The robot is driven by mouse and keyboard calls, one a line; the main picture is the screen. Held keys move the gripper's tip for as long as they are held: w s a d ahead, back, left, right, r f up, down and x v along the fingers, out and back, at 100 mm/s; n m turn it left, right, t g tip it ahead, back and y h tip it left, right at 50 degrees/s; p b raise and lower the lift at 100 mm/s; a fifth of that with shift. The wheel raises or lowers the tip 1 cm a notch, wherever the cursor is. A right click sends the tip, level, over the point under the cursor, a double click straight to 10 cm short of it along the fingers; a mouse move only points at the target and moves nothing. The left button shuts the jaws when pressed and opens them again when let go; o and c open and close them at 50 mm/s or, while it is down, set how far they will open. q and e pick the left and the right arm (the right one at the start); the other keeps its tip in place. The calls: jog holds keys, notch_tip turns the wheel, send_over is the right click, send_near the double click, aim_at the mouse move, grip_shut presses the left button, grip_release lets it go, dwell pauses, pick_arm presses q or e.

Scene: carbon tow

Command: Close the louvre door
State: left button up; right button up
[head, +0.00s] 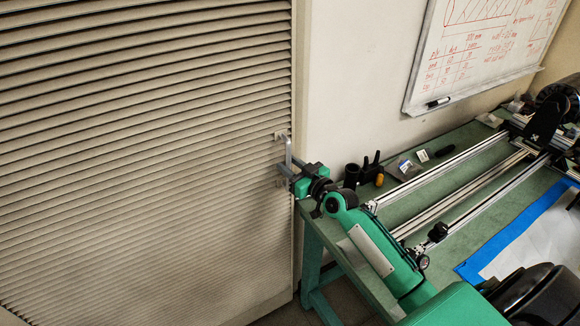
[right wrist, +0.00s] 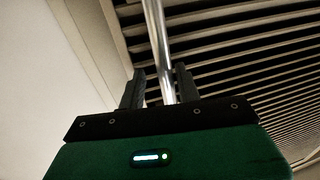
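The louvre door (head: 140,160) fills the left of the head view, with beige horizontal slats. Its right edge lies close along the frame (head: 302,100); I cannot tell if it is fully flush. The metal bar handle (head: 289,150) stands upright near that edge. My right gripper (head: 287,176) is at the handle's lower part. In the right wrist view the handle (right wrist: 157,40) runs between the two fingers (right wrist: 160,85), close to the right finger, with a gap at the left one. The gripper looks open around it. My left gripper is not in view.
A green workbench (head: 460,180) with metal rails (head: 450,190) stands right of the door, under my right arm. A whiteboard (head: 480,50) hangs on the wall above.

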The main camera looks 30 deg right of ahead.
jog(key=shift+s+a, duration=0.1)
jog(key=v, duration=1.2)
jog(key=shift+p, duration=0.45)
jog(key=shift+r, duration=0.1)
